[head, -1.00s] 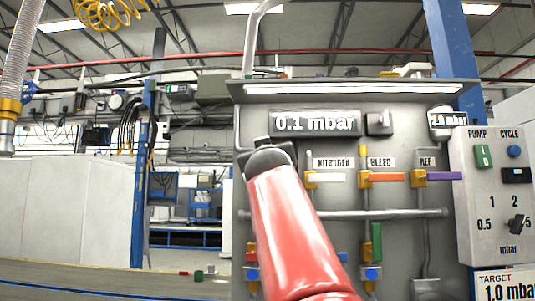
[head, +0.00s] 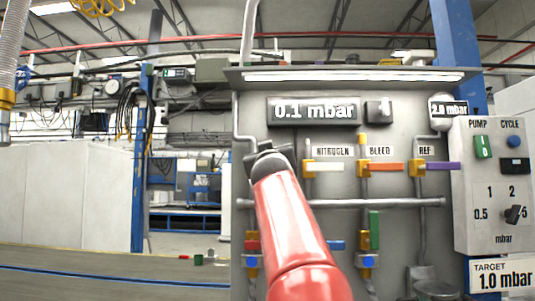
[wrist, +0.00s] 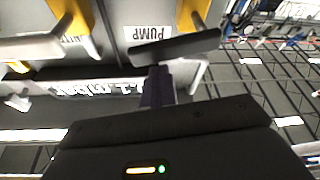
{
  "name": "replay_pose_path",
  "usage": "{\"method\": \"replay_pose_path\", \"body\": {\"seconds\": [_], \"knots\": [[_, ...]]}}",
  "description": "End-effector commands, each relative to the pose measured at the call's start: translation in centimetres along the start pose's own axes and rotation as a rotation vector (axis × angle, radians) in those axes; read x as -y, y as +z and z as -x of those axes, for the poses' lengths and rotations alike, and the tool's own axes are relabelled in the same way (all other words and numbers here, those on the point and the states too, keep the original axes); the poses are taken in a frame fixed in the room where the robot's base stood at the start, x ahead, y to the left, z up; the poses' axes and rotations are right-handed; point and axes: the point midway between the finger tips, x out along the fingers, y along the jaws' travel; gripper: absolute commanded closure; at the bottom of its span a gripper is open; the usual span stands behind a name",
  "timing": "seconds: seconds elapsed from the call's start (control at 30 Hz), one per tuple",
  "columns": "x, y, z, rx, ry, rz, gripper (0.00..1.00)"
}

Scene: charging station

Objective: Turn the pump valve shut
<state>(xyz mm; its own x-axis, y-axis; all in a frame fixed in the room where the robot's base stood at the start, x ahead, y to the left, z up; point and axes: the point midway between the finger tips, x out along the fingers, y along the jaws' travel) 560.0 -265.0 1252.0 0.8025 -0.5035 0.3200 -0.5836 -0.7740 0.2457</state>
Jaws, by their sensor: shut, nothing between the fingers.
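The pump valve shows in the wrist view, which sees the panel upside down. Its black handle (wrist: 175,47) lies nearly level with a slight tilt, beside the PUMP label (wrist: 150,32) and below a yellow valve body (wrist: 196,14). My gripper (wrist: 157,85) is shut and empty, with its fingertips close to the middle of that handle; I cannot tell whether they touch. In the head view my gripper (head: 266,155) is at the panel's upper left, left of the nitrogen valve (head: 310,168), and it hides most of the pump valve.
The panel display (head: 314,111) reads 0.1 mbar; a target sign (head: 502,276) reads 1.0 mbar. Bleed (head: 380,168) and REF (head: 435,167) valves stand right of nitrogen. Lower valves, including a green handle (head: 375,230), sit below the pipe.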

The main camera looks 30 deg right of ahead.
Motion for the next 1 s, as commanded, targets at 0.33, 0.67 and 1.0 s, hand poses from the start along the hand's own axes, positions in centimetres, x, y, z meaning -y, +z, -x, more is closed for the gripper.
{"method": "replay_pose_path", "body": {"seconds": [0.33,0.67,1.0], "knots": [[0.1,1.1,0.3,-0.001,0.031,-0.09,1.0],[-0.3,1.5,0.5,0.0,0.046,-0.132,1.0],[-0.2,1.7,1.6,-0.002,0.046,-0.132,1.0]]}}
